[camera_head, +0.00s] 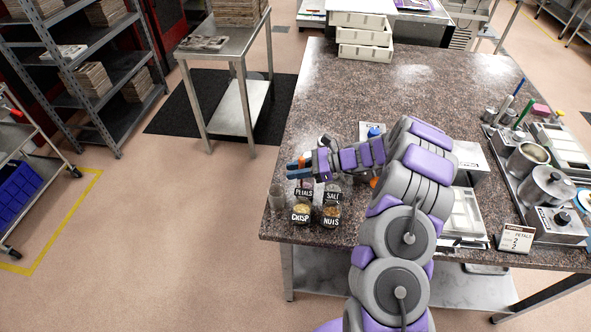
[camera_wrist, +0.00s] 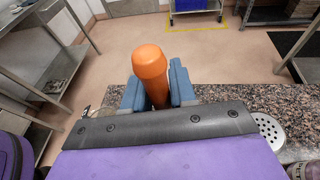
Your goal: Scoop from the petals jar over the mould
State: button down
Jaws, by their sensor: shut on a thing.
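My gripper (camera_head: 299,168) is over the left front part of the speckled counter. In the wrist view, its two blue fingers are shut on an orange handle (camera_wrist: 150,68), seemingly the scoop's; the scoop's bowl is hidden. The jar labelled PETALS (camera_head: 304,192) stands just below my gripper in the head view, partly covered by it. I cannot tell whether the scoop is inside the jar. A pale tray with compartments (camera_head: 466,214), possibly the mould, lies right of my arm, which hides part of it.
Jars labelled SALT (camera_head: 333,196), CRISP (camera_head: 301,213) and NUTS (camera_head: 330,215) cluster by the petals jar. A clear cup (camera_head: 276,197) stands left of them. Pots (camera_head: 548,186) crowd the right side. The counter's back middle is clear.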

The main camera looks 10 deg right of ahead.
notch_tip(320, 180, up, 9)
jog(key=p, duration=0.6)
jog(key=shift+r, duration=0.2)
dwell(1.0)
